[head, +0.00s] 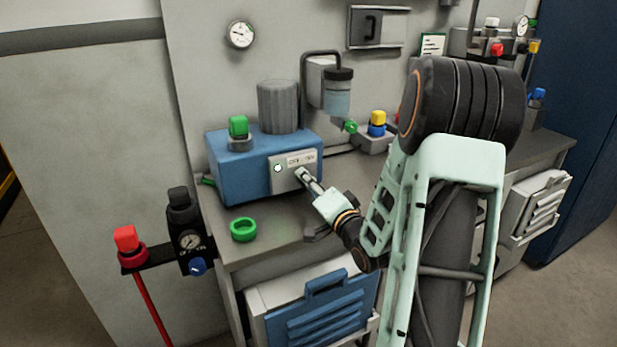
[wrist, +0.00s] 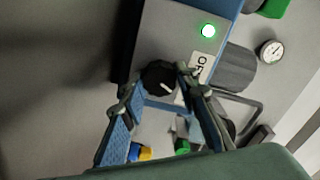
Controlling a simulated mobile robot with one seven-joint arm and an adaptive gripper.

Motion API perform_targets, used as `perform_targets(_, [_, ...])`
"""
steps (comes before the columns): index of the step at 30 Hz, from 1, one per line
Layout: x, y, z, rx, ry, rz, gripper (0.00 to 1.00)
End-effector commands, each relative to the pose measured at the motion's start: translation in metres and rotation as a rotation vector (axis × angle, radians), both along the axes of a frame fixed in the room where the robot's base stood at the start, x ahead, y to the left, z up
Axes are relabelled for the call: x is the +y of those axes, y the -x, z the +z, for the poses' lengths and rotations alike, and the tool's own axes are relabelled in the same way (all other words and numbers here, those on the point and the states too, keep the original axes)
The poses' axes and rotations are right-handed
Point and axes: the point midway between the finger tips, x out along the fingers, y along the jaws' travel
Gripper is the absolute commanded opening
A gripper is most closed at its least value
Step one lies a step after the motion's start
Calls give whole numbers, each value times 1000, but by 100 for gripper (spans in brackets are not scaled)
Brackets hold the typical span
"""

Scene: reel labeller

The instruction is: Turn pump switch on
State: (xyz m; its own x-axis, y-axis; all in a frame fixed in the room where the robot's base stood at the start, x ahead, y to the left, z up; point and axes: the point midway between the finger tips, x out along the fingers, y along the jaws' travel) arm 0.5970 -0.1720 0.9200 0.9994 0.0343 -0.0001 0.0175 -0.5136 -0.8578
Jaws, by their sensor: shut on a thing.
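The pump is a blue box (head: 236,176) with a grey cylinder on top, standing on the bench in the head view. A grey panel (head: 284,181) on its front carries a lit green lamp (head: 278,168), which also shows in the wrist view (wrist: 208,30). The pump switch is a black knob (wrist: 158,76) with a white mark, below the lamp in the wrist view. My gripper (head: 302,175) is at the panel, with its fingers (wrist: 161,84) shut on either side of the knob. In the head view my fingers hide the knob.
A green ring (head: 243,229) lies on the bench left of my arm. A box with a yellow-topped knob (head: 376,124) stands behind. A post with a red knob (head: 126,239) and a gauge unit (head: 190,241) stand at the left. A blue cabinet is at the right.

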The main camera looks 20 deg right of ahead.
Motion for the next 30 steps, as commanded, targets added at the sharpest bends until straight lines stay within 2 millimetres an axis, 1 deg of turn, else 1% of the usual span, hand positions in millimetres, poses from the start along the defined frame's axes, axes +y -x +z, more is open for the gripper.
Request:
perform_targets(1, [0,0,3,2,-42,-1,4])
perform_targets(6, [-1,0,2,5,-170,-1,4])
perform_targets(12, [-1,0,1,9,-278,-2,4])
perform_targets(21, [0,0,1,11,-352,0,4])
perform_targets(30, [0,0,0,11,-361,0,4])
